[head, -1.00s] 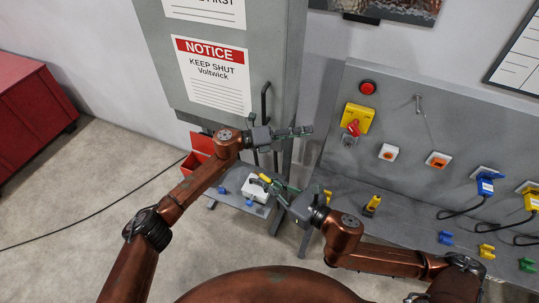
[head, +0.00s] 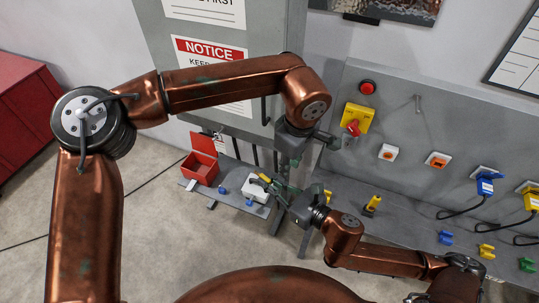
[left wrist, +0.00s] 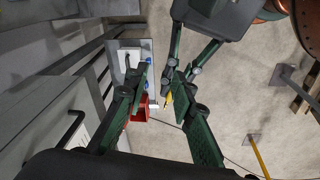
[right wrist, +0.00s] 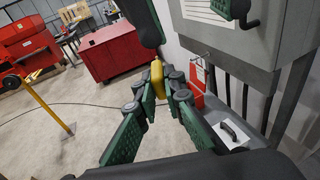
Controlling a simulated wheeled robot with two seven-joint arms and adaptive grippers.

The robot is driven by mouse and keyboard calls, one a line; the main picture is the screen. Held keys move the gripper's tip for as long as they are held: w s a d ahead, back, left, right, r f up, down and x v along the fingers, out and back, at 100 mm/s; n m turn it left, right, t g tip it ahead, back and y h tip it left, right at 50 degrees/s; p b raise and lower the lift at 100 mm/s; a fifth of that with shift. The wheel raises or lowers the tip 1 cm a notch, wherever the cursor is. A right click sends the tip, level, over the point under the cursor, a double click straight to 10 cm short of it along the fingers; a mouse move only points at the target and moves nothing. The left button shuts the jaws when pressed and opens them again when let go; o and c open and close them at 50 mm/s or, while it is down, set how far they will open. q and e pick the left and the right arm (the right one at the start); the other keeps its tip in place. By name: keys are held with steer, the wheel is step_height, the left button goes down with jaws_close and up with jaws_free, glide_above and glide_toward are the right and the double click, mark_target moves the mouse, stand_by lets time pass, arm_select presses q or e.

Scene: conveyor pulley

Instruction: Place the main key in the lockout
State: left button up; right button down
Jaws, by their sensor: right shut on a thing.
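The yellow key (head: 265,178) is in the fingertips of my right gripper (head: 277,186), which is shut on it above the low shelf. The key also shows in the right wrist view (right wrist: 156,79). My left gripper (head: 290,170) points down close beside the right one. Its fingers are apart and empty in the left wrist view (left wrist: 155,74), with the key just beyond the right finger. A red box (head: 204,168) with its lid raised stands on the shelf's left part. A white box (head: 258,194) with a dark handle stands beside it. I cannot tell which is the lockout.
The grey cabinet (head: 155,65) rises behind the shelf (head: 226,189). A grey panel (head: 400,112) at right carries a yellow switch with a red knob (head: 355,120) and plugs. Several small coloured pieces lie on its ledge. Floor at left is open.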

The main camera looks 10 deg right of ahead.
arm_select(q)
steer(key=w+a+r+t+y, duration=0.2)
steer(key=a+r+y, duration=0.1)
steer(key=a, duration=0.2)
steer(key=x, duration=1.1)
steer(key=shift+f+m, duration=0.4)
steer(key=shift+f, duration=0.1)
steer(key=shift+s, duration=0.2)
steer(key=shift+d+h, duration=0.1)
steer(key=shift+h, duration=0.2)
jaws_close()
arm_select(e)
steer(key=c, duration=2)
jaws_free()
steer(key=shift+o, duration=0.2)
steer(key=shift+f, duration=0.1)
